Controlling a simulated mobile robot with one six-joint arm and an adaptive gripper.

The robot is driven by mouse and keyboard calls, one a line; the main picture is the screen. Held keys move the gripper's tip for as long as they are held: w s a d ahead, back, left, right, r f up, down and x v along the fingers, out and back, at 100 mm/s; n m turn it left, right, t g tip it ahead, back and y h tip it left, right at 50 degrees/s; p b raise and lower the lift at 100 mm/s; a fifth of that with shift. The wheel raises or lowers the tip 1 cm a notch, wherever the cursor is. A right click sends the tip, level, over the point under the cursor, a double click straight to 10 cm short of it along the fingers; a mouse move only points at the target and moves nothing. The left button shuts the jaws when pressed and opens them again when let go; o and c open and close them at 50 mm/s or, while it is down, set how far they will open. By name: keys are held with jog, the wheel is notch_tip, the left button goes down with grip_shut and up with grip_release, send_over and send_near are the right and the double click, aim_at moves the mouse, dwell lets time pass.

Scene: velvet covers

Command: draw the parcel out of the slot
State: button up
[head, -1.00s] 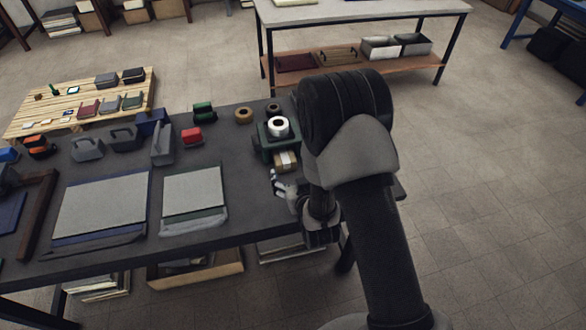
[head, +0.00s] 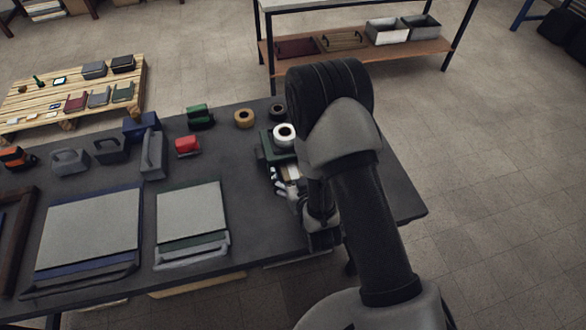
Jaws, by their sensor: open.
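The parcel (head: 291,173), brown with a pale label, shows in the head view at the front of a dark green holder (head: 266,150) that has the slot. My gripper (head: 283,187) is open at the near side of the holder, with its fingers at or just in front of the parcel. I cannot tell whether the fingers touch it. The gripper and my arm hide part of the parcel and the holder's right side. The slot's inside is hidden.
A white tape roll (head: 284,135) sits on the holder. A tan roll (head: 244,118) and a red block (head: 187,146) stand to its left. Two flat pale-topped pads (head: 91,230) (head: 191,212) lie on the dark table (head: 120,292). The table's right end (head: 405,195) is bare.

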jog(key=c, duration=1.4)
